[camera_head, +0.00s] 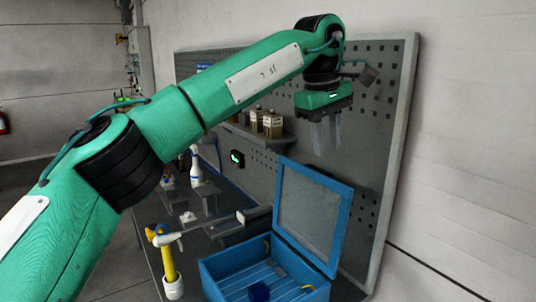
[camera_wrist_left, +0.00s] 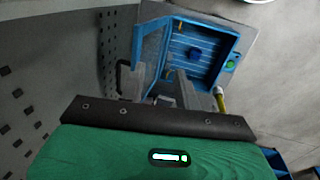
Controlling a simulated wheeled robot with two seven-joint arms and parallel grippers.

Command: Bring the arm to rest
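My left arm (camera_head: 165,118), green with black joints, reaches in from the left across the head view. Its gripper (camera_head: 328,142) hangs fingers down in front of the pegboard, above and right of the blue box. The two grey fingers are apart with nothing seen between them. The left wrist view also shows the gripper's fingers (camera_wrist_left: 154,78) spread and empty, with the blue box beyond them. My right arm and gripper are in neither view.
An open blue box (camera_head: 218,272) with its lid (camera_head: 312,215) raised holds a dark blue piece (camera_head: 259,292). Bottles (camera_head: 272,124) sit on a shelf against the pegboard (camera_head: 380,150). A spray bottle (camera_head: 196,167) stands further back.

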